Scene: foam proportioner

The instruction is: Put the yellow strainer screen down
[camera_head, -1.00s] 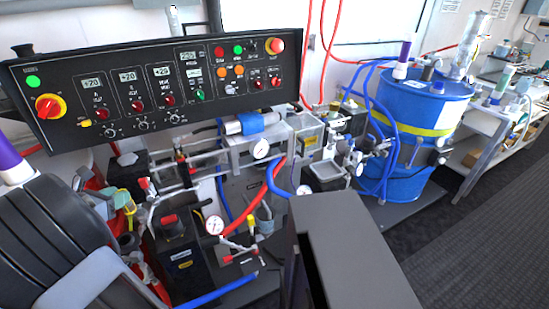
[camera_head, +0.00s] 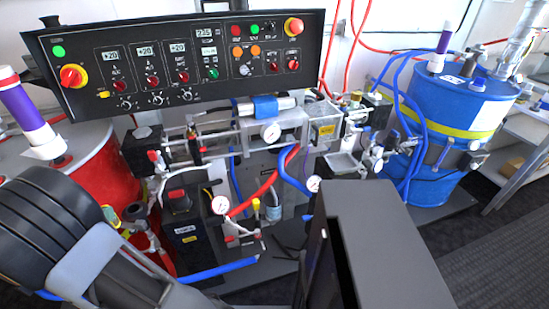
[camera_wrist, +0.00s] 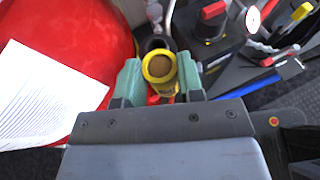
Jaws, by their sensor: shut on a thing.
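The yellow strainer screen (camera_wrist: 160,67) is a small yellow ring with a brown mesh inside. In the wrist view it sits between the two green fingers of my gripper (camera_wrist: 160,78), which is shut on it. A dark round fitting (camera_wrist: 151,44) shows just behind the screen; I cannot tell whether they touch. In the head view, my gripper (camera_head: 122,214) is small at the lower left, mostly hidden behind my arm, with bits of yellow and green showing beside the red drum.
The red drum (camera_head: 98,165) stands left of my gripper, with a white sheet (camera_wrist: 45,95) on it. A black box with a red-topped part (camera_head: 180,205), gauges and hoses stand to the right. The control panel (camera_head: 180,65) is above. The blue drum (camera_head: 450,110) is far right.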

